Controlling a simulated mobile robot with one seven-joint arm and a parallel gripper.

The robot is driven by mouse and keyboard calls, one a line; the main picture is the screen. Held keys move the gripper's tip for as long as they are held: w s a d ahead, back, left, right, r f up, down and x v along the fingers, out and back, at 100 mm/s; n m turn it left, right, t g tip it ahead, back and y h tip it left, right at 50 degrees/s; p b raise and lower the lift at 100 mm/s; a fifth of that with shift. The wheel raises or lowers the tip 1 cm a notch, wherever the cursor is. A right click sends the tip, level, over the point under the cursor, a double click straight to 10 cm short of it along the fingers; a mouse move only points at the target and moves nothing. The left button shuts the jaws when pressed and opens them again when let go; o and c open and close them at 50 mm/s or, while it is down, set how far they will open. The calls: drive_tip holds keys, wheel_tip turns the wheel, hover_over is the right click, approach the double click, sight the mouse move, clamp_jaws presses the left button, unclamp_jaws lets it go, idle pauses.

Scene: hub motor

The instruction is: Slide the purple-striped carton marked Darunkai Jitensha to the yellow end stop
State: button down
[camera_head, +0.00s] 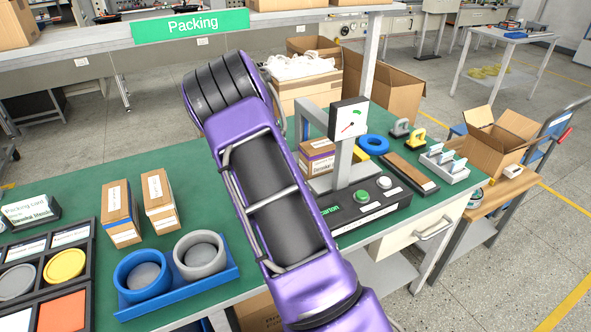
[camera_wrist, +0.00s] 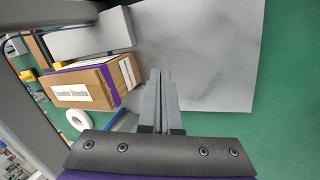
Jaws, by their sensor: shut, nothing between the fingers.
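The purple-striped carton (camera_head: 317,158) is brown with a white label and sits at the dial-gauge stand, partly hidden by the stand and my arm. In the wrist view the carton (camera_wrist: 88,84) lies just left of my fingers, its purple band at the near right edge; its label is too blurred to read surely. My gripper (camera_wrist: 160,74) is shut and empty, its tips close to the carton's right end; I cannot tell if they touch. In the head view my arm hides the gripper. A yellow piece (camera_head: 360,154), possibly the end stop, shows just beyond the carton.
The stand's grey post and dial (camera_head: 348,118) rise close to the carton. A black control box (camera_head: 368,201) with a green button is in front. A blue ring (camera_head: 374,144) lies to the right. Two other cartons (camera_head: 121,214) and a blue cup holder (camera_head: 180,282) stand left.

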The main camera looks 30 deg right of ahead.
sight(316, 156)
drive_tip(key=n, duration=0.2)
drive_tip(key=a+n+h, duration=0.1)
drive_tip(key=n, duration=0.2)
drive_tip(key=shift+a+f+n+b, duration=0.3)
drive_tip(key=shift+f+n+b, duration=0.05)
drive_tip(key=shift+n, duration=0.05)
drive_tip(key=n+h, duration=0.1)
drive_tip(key=n, duration=0.1)
drive_tip(key=a+n+h, duration=0.1)
drive_tip(key=n, duration=0.2)
drive_tip(key=shift+a+r+n+b, duration=0.2)
drive_tip(key=shift+n+b, duration=0.1)
drive_tip(key=shift+b, duration=0.1)
drive_tip(key=d+f+n+b, duration=0.1)
drive_tip(key=n, duration=0.2)
drive_tip(key=d+f+n+h+b, duration=0.1)
drive_tip(key=d+f+n, duration=0.1)
drive_tip(key=n, duration=0.1)
drive_tip(key=d+f+n+t+h, duration=0.1)
drive_tip(key=f+n, duration=0.1)
drive_tip(key=n, duration=0.2)
drive_tip(key=shift+d+b, duration=0.35)
drive_tip(key=shift+b, duration=0.05)
drive_tip(key=d, duration=0.2)
drive_tip(key=shift+d+r, duration=0.1)
drive_tip(key=shift+d, duration=0.9)
drive_tip(key=shift+r, duration=0.1)
